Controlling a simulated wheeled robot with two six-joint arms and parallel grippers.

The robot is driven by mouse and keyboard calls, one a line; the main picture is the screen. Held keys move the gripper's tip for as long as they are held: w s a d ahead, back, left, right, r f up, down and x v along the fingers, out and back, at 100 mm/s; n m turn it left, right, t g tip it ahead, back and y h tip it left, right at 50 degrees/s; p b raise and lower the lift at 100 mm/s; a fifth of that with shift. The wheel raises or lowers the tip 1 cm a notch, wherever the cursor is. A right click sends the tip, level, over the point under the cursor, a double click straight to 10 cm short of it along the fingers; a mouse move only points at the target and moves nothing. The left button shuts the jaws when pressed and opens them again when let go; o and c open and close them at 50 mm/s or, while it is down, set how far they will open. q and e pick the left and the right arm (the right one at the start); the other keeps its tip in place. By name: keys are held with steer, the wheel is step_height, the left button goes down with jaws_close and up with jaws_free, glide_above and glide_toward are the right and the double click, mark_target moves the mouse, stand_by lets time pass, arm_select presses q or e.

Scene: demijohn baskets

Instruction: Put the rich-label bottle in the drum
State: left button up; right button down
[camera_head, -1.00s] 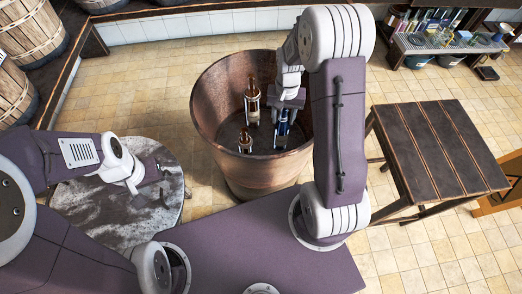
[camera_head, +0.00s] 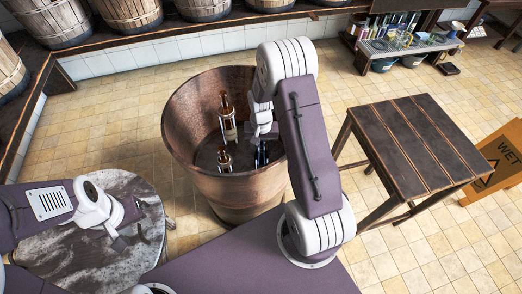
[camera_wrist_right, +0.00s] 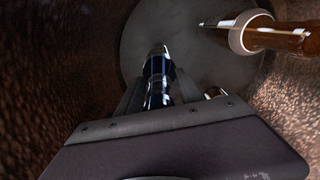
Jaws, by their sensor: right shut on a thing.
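The drum (camera_head: 215,188) is a large copper-coloured tub standing on the tiled floor. My right gripper (camera_head: 265,142) reaches down into its right side and is shut on a dark, bluish glossy bottle (camera_head: 262,155). In the right wrist view this bottle (camera_wrist_right: 158,78) stands out between the fingers (camera_wrist_right: 158,98) towards the drum floor; whether it touches is unclear. Its label cannot be read. Two brown bottles with pale bands, one farther back (camera_head: 227,118) and one nearer (camera_head: 224,160), are inside the drum. My left gripper (camera_head: 122,240) is over the round table; its finger gap is unclear.
A round grey-topped table (camera_head: 60,250) stands left of the drum. A slatted dark table (camera_head: 415,140) stands to the right, with a yellow wet-floor sign (camera_head: 500,158) beyond it. Barrels (camera_head: 130,12) line the back shelf. Tiled floor behind the drum is clear.

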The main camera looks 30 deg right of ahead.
steer(key=shift+f, duration=0.1)
steer(key=shift+f, duration=0.15)
steer(key=c, duration=0.7)
jaws_free()
steer(key=shift+c, duration=0.2)
step_height(320, 180, up, 12)
steer(key=p, duration=0.4)
steer(key=shift+r+p, duration=0.2)
steer(key=shift+p, duration=0.15)
